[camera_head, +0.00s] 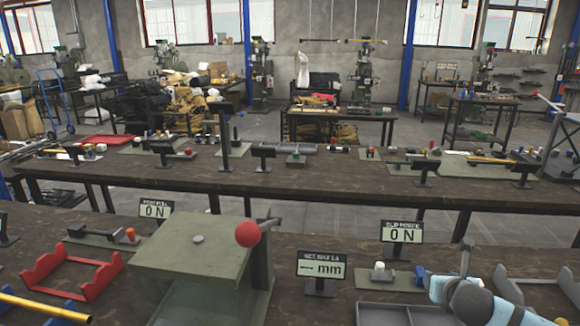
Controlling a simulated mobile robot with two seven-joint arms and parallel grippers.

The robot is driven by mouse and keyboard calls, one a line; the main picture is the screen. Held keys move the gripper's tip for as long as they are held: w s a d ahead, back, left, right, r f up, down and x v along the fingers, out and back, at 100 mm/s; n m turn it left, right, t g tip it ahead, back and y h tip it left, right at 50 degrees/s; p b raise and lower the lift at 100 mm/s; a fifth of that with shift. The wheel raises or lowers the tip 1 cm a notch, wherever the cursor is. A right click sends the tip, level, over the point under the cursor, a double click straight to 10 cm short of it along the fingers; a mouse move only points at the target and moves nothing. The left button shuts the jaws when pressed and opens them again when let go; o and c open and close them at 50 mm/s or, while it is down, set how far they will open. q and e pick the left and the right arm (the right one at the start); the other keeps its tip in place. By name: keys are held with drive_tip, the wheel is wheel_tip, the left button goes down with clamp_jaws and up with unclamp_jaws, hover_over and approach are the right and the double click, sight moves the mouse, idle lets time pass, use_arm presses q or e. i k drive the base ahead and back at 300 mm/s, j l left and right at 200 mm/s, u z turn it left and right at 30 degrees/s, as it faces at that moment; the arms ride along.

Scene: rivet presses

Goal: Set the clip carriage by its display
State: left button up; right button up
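The right one (402,232) seems headed "CLIP FORCE" and reads 0 N. The middle one (320,266) reads dashes and mm, its heading too small to be sure of. The left one (155,209) reads 0 N. Below the right display is a green plate (350,277) with a white knob (379,271) and a blue knob (419,274). I cannot tell which part is the clip carriage. My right arm enters at the lower right; its gripper (466,257) points up, its fingers not clear. My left gripper is not in view.
A green box-like press (195,258) with a red-ball lever (248,233) stands left of the middle display. A red cradle (75,270), a yellow rod (40,306) and a grey tray (385,314) lie near the front. A second bench (330,178) with tools stands behind.

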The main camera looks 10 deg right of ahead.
sight(379, 277)
drive_tip(key=k+j, duration=0.15)
drive_tip(key=k, duration=0.3)
drive_tip(key=k+j, duration=0.2)
drive_tip(key=k, duration=0.3)
